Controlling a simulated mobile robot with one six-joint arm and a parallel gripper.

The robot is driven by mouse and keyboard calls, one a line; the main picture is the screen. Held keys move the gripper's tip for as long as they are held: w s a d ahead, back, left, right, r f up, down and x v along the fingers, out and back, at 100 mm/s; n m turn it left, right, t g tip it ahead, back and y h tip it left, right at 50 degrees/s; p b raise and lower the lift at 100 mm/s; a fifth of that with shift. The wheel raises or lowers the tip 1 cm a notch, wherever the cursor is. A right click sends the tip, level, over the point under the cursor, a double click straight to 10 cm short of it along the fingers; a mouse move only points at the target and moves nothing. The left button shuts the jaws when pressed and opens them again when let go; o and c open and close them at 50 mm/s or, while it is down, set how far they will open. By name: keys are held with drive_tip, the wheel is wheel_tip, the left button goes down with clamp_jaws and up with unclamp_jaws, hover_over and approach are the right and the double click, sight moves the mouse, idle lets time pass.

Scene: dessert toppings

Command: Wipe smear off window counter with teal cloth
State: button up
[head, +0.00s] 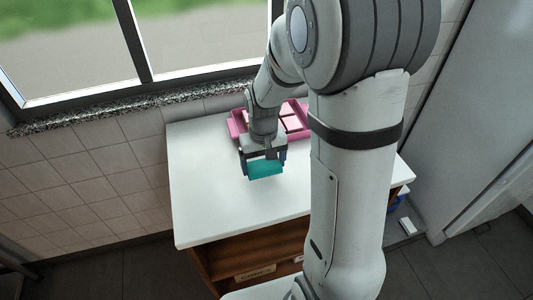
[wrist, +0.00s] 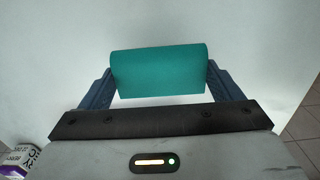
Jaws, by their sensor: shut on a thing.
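The teal cloth (wrist: 158,73) is a folded or rolled block held between the two fingers of my gripper (head: 265,165). In the wrist view my gripper (wrist: 160,80) is shut on it, one blue finger at each end. In the head view the teal cloth (head: 266,170) is over the middle of the white counter (head: 215,205); I cannot tell whether it touches the top. No smear shows on the visible part of the counter; my arm hides part of its right side.
A pink tray (head: 236,126) with pink and white items stands at the back of the counter, behind my gripper. A speckled window sill (head: 130,112) runs along the tiled wall. A small purple-and-white box (wrist: 18,160) shows at the wrist view's lower left. The counter's left part is clear.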

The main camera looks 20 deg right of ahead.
drive_tip(key=shift+r+p, duration=1.4)
drive_tip(key=shift+r, duration=0.85)
drive_tip(key=shift+f, duration=0.1)
